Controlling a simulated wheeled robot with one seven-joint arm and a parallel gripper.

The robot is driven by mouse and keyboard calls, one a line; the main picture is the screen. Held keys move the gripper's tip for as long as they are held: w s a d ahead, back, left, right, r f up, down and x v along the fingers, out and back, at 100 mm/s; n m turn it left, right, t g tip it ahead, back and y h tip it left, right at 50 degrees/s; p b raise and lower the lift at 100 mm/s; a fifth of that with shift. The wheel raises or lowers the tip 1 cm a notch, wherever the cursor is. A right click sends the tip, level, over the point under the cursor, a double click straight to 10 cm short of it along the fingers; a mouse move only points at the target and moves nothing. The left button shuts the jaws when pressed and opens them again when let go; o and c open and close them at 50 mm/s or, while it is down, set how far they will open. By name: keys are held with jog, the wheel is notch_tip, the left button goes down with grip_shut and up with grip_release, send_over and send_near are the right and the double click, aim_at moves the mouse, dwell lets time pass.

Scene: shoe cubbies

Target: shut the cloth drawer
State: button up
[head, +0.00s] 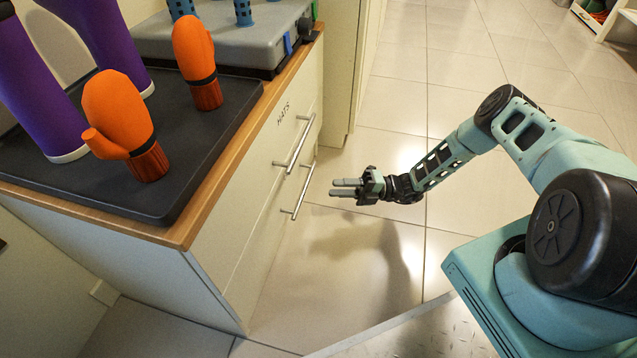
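A cream cabinet with a wooden top edge stands at the left in the head view. Its upper drawer front (264,150) bears the label HATS and a silver bar handle (299,144). A second bar handle (301,192) sits below it, on a lower front seen at a steep angle. No label reading cloth is visible, and I cannot tell how far any drawer stands out. My gripper (333,188) is to the right of the handles, its fingers pointing left toward the cabinet. The two fingers are parallel with a small gap and nothing between them. It appears apart from the lower handle.
A dark tray (190,170) on the cabinet top holds orange mittens (122,118) and purple boots (35,90). A grey case (245,35) stands behind it. The tiled floor (390,110) is clear between the cabinet and my arm. A white shelf (603,18) stands far right.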

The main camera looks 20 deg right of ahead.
jog(key=p+v, duration=0.1)
jog(key=v, duration=0.6)
dwell(0.3)
